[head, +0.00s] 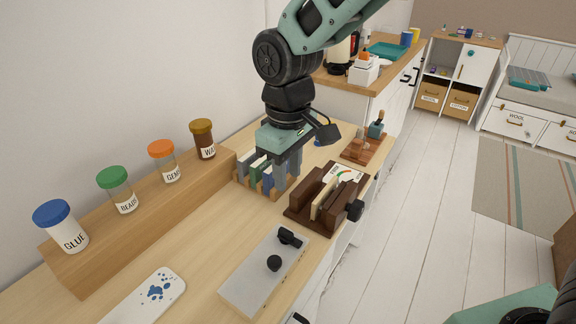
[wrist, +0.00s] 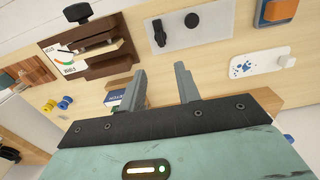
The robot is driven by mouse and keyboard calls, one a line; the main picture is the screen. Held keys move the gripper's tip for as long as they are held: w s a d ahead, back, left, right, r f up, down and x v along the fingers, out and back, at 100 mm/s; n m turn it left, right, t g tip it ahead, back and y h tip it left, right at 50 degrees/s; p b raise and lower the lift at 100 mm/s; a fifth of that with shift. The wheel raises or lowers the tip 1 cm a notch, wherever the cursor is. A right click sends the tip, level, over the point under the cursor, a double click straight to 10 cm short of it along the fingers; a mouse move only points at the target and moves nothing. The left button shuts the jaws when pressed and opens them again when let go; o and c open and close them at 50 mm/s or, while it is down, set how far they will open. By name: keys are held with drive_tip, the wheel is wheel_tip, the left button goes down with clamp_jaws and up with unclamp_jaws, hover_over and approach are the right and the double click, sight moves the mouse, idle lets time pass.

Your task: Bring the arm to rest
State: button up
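My gripper (head: 279,185) hangs pointing down over the wooden desk (head: 205,235), at the small wooden rack of upright coloured slabs (head: 247,184). In the wrist view, my gripper (wrist: 160,82) has its two fingers apart, with bare desk between them and nothing held. A blue-and-white piece (wrist: 115,98) shows just left of the left finger, partly hidden by it. In the head view the fingers overlap the rack, and I cannot tell whether they touch it.
A dark brown holder (head: 298,215) with a dial card stands close right of my gripper. A grey plate (head: 252,290) with a black lever lies in front. Lidded jars (head: 118,192) stand on a wooden ledge (head: 130,235) along the wall. The floor (head: 430,220) at right is largely clear.

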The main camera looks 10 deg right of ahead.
drive_tip(key=shift+r, duration=0.35)
drive_tip(key=shift+s, duration=0.1)
drive_tip(key=s+d+r, duration=0.1)
drive_tip(key=s+d, duration=0.1)
drive_tip(key=s, duration=0.7)
drive_tip(key=s+d+r+m+p, duration=0.1)
drive_tip(key=s+d, duration=0.2)
drive_tip(key=s, duration=0.7)
drive_tip(key=shift+s+d+y, duration=0.3)
